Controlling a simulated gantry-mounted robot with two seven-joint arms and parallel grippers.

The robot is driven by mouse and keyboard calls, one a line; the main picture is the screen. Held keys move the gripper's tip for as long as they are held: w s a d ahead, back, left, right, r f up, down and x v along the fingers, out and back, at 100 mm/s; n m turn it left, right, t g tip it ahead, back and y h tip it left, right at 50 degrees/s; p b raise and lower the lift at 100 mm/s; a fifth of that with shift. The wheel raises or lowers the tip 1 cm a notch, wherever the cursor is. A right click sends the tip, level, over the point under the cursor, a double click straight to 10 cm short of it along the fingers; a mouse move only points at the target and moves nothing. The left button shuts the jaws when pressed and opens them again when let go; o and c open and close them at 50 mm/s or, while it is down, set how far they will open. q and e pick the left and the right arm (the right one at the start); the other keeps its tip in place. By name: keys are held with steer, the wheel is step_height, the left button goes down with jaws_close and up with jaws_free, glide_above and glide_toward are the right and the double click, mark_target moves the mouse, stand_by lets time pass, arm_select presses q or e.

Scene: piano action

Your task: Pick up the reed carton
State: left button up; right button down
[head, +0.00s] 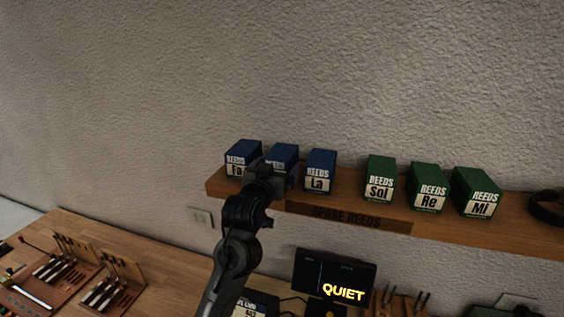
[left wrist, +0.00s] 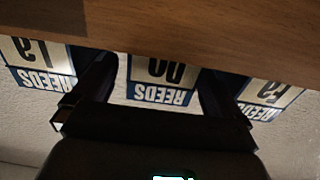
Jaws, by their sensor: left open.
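Blue reed cartons stand on the wooden shelf (head: 480,220): the Fa carton (head: 243,150), the Do carton (head: 283,153) and the La carton (head: 321,161). My left gripper (head: 273,172) is in front of the Do carton and hides most of its label in the head view. In the left wrist view, which is upside down, the open fingers reach up either side of the Do carton (left wrist: 160,72). The La carton (left wrist: 38,62) and the Fa carton (left wrist: 275,95) lie just outside the fingers. I cannot tell whether the fingers touch any carton. My right gripper is not in view.
Green cartons Sol (head: 380,180), Re (head: 429,187) and Mi (head: 477,192) stand farther right on the shelf, with a dark ring (head: 547,207) at its right. Below are a lit QUIET sign (head: 335,275) and a workbench (head: 150,250) with tools.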

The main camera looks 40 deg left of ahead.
arm_select(q)
steer(key=p+x, duration=0.1)
steer(key=x, duration=0.2)
steer(key=shift+w+a+r, duration=0.1)
steer(key=shift+a, duration=0.05)
steer(key=shift+w, duration=0.25)
steer(key=c, duration=1.3)
steer(key=shift+o, duration=0.2)
